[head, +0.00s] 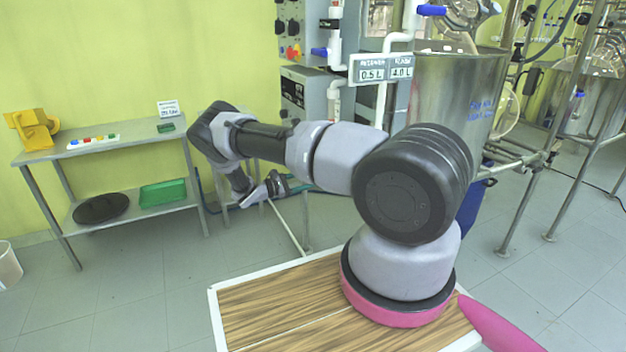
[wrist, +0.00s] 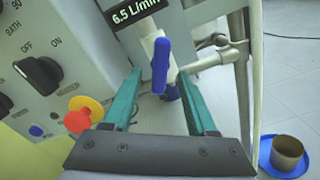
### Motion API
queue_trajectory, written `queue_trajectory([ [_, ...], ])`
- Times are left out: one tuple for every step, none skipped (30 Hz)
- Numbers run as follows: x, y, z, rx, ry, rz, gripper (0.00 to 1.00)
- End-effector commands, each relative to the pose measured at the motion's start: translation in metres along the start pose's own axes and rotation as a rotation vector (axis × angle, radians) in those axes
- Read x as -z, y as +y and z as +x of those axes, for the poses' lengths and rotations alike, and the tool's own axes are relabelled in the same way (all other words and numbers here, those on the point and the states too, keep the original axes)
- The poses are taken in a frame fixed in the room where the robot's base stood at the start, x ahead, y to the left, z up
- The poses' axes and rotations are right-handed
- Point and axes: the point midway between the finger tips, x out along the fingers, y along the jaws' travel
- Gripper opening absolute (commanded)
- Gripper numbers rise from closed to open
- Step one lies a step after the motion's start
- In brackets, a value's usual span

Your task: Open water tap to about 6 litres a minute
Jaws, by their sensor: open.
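The water tap has a blue lever handle (wrist: 161,66) on a white pipe; in the wrist view it stands upright, between and beyond my fingertips. In the head view its blue handle (head: 320,51) points left from the white pipe beside the control panel. A black display (wrist: 136,9) above it reads 6.5 L/min. My gripper (wrist: 159,78) is open, with teal fingers either side of the handle in the picture and nothing held. In the head view my gripper (head: 282,187) hangs low, well below the tap; I see no contact.
The control panel (wrist: 45,60) with black knobs and a red-yellow button (wrist: 84,114) is close on the left. A metal pipe frame (wrist: 240,60) is on the right. A brown pot (wrist: 287,152) sits in a blue dish. A steel vessel (head: 455,90) stands right of the tap.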

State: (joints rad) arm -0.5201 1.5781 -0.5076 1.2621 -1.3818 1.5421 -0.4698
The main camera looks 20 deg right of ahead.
Motion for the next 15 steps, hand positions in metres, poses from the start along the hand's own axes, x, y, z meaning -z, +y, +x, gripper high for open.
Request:
queue_trajectory([
  [0.001, 0.001, -0.013, -0.003, 0.002, 0.001, 0.57],
  [0.001, 0.0, -0.019, -0.003, 0.002, 0.001, 0.57],
  [0.001, 0.0, -0.028, -0.003, 0.002, 0.001, 0.57],
  [0.001, 0.0, -0.033, -0.003, 0.001, 0.001, 0.57],
  [0.001, 0.001, -0.04, -0.004, 0.002, 0.001, 0.57],
  [0.001, 0.0, -0.047, -0.003, 0.002, 0.001, 0.57],
  [0.001, 0.0, -0.052, -0.002, 0.001, 0.0, 0.57],
  [0.0, 0.0, -0.056, -0.002, 0.001, 0.0, 0.57],
  [0.001, 0.0, -0.062, -0.003, 0.001, 0.0, 0.57],
  [0.001, 0.0, -0.066, -0.003, 0.001, 0.0, 0.57],
  [0.001, 0.0, -0.069, -0.003, 0.001, 0.0, 0.57],
  [0.001, 0.0, -0.072, -0.002, 0.0, 0.0, 0.57],
  [0.001, 0.0, -0.074, -0.001, 0.0, -0.001, 0.57],
  [0.001, 0.0, -0.075, -0.001, 0.0, -0.001, 0.57],
  [0.0, -0.001, -0.077, 0.0, 0.0, -0.001, 0.57],
])
